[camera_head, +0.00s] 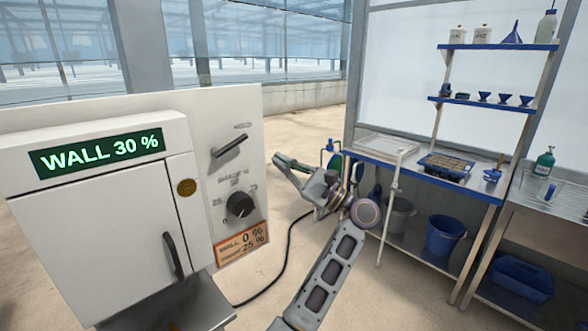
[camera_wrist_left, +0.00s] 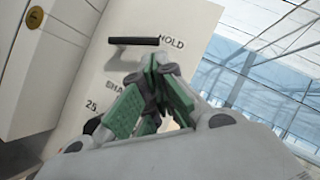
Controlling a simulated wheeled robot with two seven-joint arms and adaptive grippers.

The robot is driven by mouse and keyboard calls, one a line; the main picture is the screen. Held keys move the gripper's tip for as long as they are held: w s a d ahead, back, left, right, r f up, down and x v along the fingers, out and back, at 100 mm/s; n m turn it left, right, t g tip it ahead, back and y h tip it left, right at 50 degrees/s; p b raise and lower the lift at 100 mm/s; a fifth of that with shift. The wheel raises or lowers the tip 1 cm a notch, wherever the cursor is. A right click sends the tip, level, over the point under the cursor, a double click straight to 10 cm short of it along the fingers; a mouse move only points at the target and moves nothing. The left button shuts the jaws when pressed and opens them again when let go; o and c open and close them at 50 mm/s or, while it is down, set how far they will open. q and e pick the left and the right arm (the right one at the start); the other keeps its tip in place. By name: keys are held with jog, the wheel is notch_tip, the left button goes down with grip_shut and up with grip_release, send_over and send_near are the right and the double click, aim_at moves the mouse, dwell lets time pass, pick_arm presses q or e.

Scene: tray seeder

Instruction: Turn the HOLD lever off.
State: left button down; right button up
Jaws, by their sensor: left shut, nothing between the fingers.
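The HOLD lever (camera_head: 230,146) is a dark bar on the white side panel of the machine, below a small label. In the head view it slants, with its right end higher. In the left wrist view the lever (camera_wrist_left: 134,41) lies roughly level beside the HOLD lettering. My left gripper (camera_head: 279,161) is shut and empty, to the right of the lever and just off the panel edge. In the left wrist view its closed green-padded fingers (camera_wrist_left: 157,66) point at the panel just below the lever's right end. I see no contact. My right gripper is not in view.
Below the lever are a black dial (camera_head: 240,205) and an orange label (camera_head: 241,244). The cabinet display (camera_head: 100,153) reads WALL 30 %. A cabinet door handle (camera_head: 172,256) sticks out at lower left. A blue-edged bench (camera_head: 410,176) stands at right, with open floor between.

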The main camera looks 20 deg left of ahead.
pick_arm(q)
jog(key=shift+p+x, duration=0.9)
jog(key=shift+x, duration=2.95)
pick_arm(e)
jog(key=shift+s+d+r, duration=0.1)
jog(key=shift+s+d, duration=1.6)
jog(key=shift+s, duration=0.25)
